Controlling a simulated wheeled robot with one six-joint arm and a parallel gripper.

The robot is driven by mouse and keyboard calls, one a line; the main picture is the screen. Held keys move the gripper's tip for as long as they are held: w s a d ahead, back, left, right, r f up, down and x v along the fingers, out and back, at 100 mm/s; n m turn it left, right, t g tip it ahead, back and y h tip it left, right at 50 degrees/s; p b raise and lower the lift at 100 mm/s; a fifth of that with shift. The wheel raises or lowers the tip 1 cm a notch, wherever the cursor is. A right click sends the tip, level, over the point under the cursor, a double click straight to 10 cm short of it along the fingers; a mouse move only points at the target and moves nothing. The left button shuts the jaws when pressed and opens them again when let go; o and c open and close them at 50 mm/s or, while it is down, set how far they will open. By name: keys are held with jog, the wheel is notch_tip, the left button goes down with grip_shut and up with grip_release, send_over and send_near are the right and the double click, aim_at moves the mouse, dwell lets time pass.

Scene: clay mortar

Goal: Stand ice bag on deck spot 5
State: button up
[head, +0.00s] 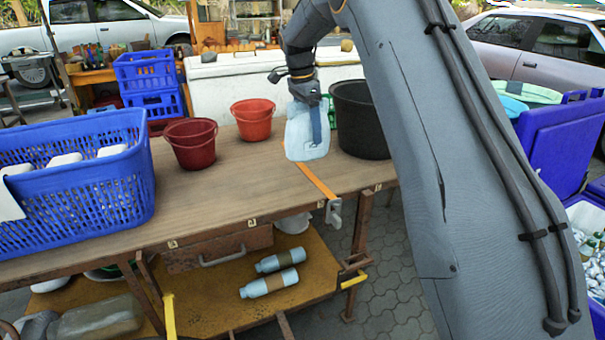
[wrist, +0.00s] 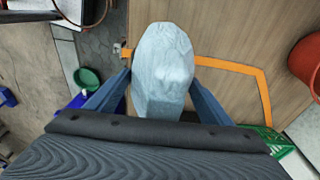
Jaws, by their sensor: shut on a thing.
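The pale blue ice bag (head: 307,135) hangs upright below my gripper (head: 308,97) in the head view, over the right part of the wooden table (head: 225,195). My gripper is shut on it. In the wrist view the ice bag (wrist: 163,65) sits between the two blue fingers of my gripper (wrist: 163,92). An orange strip (wrist: 230,64) on the tabletop runs beside and partly behind the bag. Small pale tags (head: 251,222) line the table's front edge; their numbers are too small to read. I cannot tell whether the bag's base touches the table.
A large black bucket (head: 360,118) stands close right of the bag. An orange-red bucket (head: 253,118) and a dark red bucket (head: 191,143) stand left. A blue basket (head: 75,190) fills the table's left end. A clamp (head: 334,211) grips the front edge. The middle front tabletop is clear.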

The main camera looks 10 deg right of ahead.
aim_at(310, 156)
jog(key=shift+w+f, duration=0.2)
jog(key=f, duration=0.3)
jog(key=f+p, duration=0.1)
jog(key=f, duration=0.1)
jog(key=shift+d+f, duration=0.2)
jog(key=shift+d, duration=0.05)
jog(key=shift+f, duration=2)
jog(key=shift+f, duration=0.15)
jog(key=o, duration=1.8)
jog(key=shift+o, duration=0.2)
jog(key=r, duration=0.4)
jog(key=a+r+b, duration=0.1)
jog(key=r, duration=0.3)
jog(key=a+r, duration=0.1)
jog(key=r, duration=0.3)
jog(key=shift+s, duration=0.2)
